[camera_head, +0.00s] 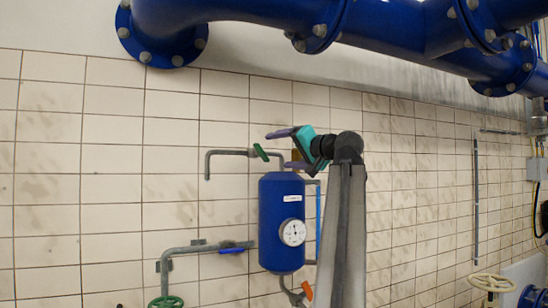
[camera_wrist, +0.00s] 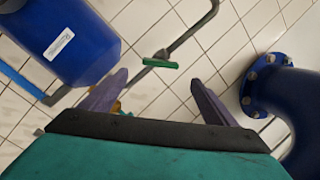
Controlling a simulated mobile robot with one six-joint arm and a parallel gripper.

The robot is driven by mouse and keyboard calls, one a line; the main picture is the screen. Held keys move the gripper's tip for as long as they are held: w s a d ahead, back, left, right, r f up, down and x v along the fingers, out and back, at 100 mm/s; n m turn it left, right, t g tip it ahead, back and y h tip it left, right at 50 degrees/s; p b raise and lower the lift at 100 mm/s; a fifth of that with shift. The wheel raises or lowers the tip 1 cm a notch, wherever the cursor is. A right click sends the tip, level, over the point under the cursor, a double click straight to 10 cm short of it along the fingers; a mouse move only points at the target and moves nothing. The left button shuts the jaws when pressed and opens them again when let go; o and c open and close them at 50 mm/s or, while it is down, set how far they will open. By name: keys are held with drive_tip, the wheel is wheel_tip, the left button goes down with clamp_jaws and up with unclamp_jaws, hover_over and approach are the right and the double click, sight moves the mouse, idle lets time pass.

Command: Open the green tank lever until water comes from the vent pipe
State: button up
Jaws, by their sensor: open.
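The green tank lever (camera_head: 261,152) sits on the thin grey vent pipe (camera_head: 207,166) above the blue tank (camera_head: 282,200). It slants across the pipe in the head view. The pipe's left end bends down, and I see no water at it. My gripper (camera_head: 277,150) is open and empty near the tank top, just right of the lever. In the wrist view the lever (camera_wrist: 160,65) lies just beyond the fingertips, roughly centred between the two purple fingers (camera_wrist: 158,84), with no clear contact. The pipe (camera_wrist: 196,32) runs away beyond it.
A round gauge (camera_head: 292,232) is on the tank. A blue lever (camera_head: 232,248) and green handwheel (camera_head: 166,301) are on lower pipes at left. An orange handle (camera_head: 307,290) is below the tank. A large blue pipe (camera_head: 240,10) runs overhead; its flange (camera_wrist: 264,85) shows at right in the wrist view.

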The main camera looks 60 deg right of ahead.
drive_tip(key=shift+b+v, duration=0.3)
drive_tip(key=shift+v, duration=1.45)
drive_tip(key=shift+w, duration=0.1)
